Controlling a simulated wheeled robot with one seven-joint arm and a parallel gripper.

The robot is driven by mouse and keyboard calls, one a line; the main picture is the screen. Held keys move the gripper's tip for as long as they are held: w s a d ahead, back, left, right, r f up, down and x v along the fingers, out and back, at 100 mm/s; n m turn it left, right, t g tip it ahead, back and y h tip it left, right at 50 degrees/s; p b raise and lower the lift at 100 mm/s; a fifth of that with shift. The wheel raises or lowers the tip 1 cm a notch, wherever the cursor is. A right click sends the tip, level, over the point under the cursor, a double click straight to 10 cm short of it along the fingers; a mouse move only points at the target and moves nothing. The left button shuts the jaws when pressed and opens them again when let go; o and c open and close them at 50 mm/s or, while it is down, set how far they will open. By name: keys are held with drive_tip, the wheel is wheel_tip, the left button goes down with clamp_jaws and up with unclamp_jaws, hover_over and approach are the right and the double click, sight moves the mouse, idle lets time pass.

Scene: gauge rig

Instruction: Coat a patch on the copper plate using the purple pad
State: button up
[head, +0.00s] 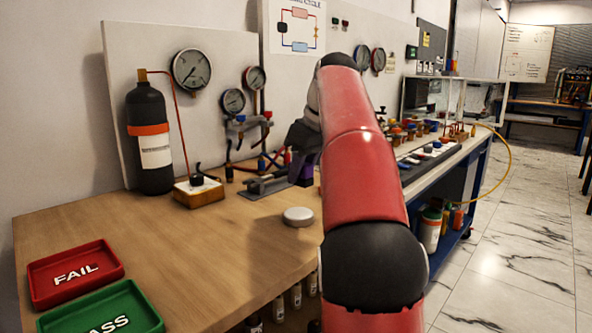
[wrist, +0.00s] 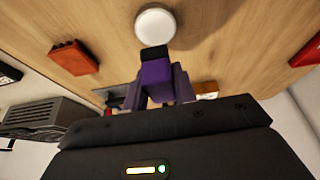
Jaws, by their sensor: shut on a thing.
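The purple pad (wrist: 155,76) is a purple block with a black end, held between the fingers of my gripper (wrist: 158,84). In the head view, my gripper (head: 299,158) is beyond my red arm, above the bench near the grey vise, with a bit of purple showing. The pad's black end points toward the bench side where a round white disc (wrist: 155,25) lies; contact cannot be told. A flat reddish-brown block (wrist: 73,57) lies left of the pad in the wrist view. I cannot tell whether it is the copper plate. My arm hides that part of the bench in the head view.
A grey vise (head: 262,187) and a wooden block with a black knob (head: 198,191) stand near the back panel. A black cylinder (head: 150,140) stands left. Red FAIL (head: 74,272) and green PASS (head: 100,312) trays lie at front left. Bare wood lies between.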

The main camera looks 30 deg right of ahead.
sight(295, 211)
drive_tip(key=shift+w+a+f, duration=0.15)
drive_tip(key=shift+w+a, duration=0.05)
drive_tip(key=shift+a, duration=0.05)
drive_tip(key=shift+d+f+b, duration=0.1)
drive_tip(key=shift+f+b, duration=0.8)
drive_tip(key=shift+f, duration=2)
drive_tip(key=shift+f, duration=0.55)
wheel_tip(295, 211, up, 3)
drive_tip(key=shift+f+p, duration=0.15)
drive_tip(key=shift+p, duration=0.9)
drive_tip(key=shift+r, duration=2.2)
drive_tip(key=shift+d, duration=0.1)
